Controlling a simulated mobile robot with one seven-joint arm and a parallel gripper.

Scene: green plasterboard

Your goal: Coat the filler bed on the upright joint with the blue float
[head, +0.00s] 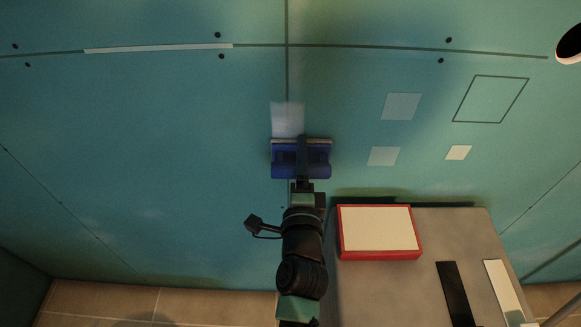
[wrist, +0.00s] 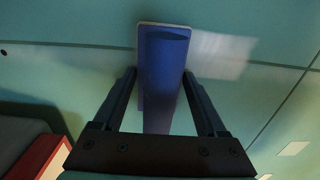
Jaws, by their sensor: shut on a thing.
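My gripper (head: 303,184) is shut on the handle of the blue float (head: 285,158). The float is at the green board, across the line of the upright joint (head: 287,70). In the wrist view the float (wrist: 163,75) stands between my two fingers (wrist: 160,88). A pale, soft-edged whitish patch (head: 287,118) lies on the joint just above the float. The patch also shows in the wrist view (wrist: 222,52), beside the float's edge. The float hides the joint behind it. I cannot tell whether its face touches the board.
A red tray with a pale fill (head: 345,245) stands on a grey worktop (head: 400,285) at lower right. A black strip (head: 453,292) and a pale strip (head: 502,290) lie there. Pale squares (head: 402,106) and an outlined quadrilateral (head: 491,99) mark the board. A white strip (head: 158,48) lies along the level joint.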

